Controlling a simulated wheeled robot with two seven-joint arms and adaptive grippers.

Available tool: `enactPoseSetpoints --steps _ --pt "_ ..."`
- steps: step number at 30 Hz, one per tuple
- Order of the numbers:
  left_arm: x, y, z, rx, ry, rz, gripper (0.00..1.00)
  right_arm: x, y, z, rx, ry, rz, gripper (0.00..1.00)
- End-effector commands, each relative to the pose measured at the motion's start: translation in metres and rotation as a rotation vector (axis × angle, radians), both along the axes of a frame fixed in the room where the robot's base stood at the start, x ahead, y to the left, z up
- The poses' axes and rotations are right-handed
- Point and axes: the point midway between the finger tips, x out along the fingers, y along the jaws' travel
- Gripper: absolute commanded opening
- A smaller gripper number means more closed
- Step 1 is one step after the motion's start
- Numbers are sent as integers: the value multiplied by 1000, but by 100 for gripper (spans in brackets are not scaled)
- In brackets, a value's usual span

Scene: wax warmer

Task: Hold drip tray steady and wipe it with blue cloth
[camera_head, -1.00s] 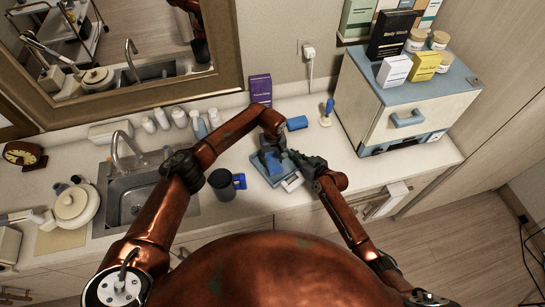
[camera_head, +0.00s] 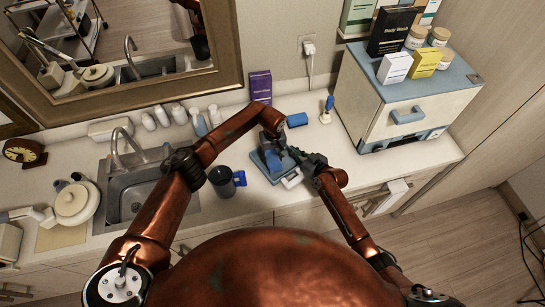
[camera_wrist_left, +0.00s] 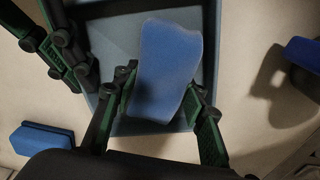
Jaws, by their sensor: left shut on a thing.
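The drip tray (camera_head: 264,173) is a shallow blue-grey square tray on the counter, in front of me. In the left wrist view its rim (camera_wrist_left: 103,103) shows beside the fingers. The blue cloth (camera_wrist_left: 168,65) is between the fingers of my left gripper (camera_wrist_left: 160,88), over the tray floor. In the head view the left gripper (camera_head: 272,140) comes down over the tray, and the cloth (camera_head: 273,160) shows below it. My right gripper (camera_head: 306,160) is at the tray's right edge. Its fingers overlap the rim in the wrist view; their closure is unclear.
A blue block (camera_head: 297,120) lies behind the tray, and a dark cup (camera_head: 222,182) stands left of it. A white piece (camera_head: 292,179) lies at the tray's front right. The sink (camera_head: 135,195) is left, and a cabinet (camera_head: 410,100) stands right.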

Motion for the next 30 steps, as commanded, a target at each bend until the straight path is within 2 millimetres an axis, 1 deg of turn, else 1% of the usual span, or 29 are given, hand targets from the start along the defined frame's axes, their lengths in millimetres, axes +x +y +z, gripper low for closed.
enactPoseSetpoints --steps 22,30 --pt "0 -1 -13 0 1 -1 0 0 0 0 0 0 0 0" --pt "13 -17 -11 0 0 0 0 0 0 0 1 -1 0 0"
